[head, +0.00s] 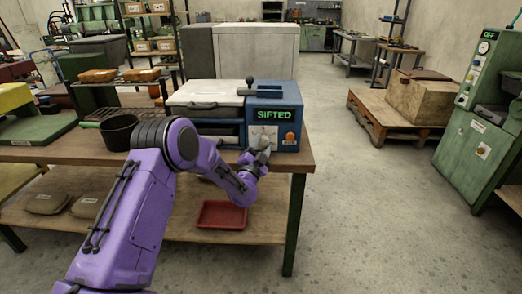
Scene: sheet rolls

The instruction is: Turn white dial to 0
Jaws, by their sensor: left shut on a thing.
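A blue machine (273,103) stands on the workbench, with a green display (274,114) that reads SIFTED. Below the display is a pale front panel with the white dial (264,141), and an orange button (290,137) sits to its right. My left gripper (260,149) is at the machine's front and is shut on the white dial. The gripper and wrist hide most of the dial, so its pointer and setting cannot be read. My right gripper is out of view.
A black bowl (119,132) stands on the workbench (297,160) left of the machine. A red tray (221,215) lies on the lower shelf. A green cabinet (476,120) stands at the far right, and a box on a pallet (378,123) nearby. The floor between is clear.

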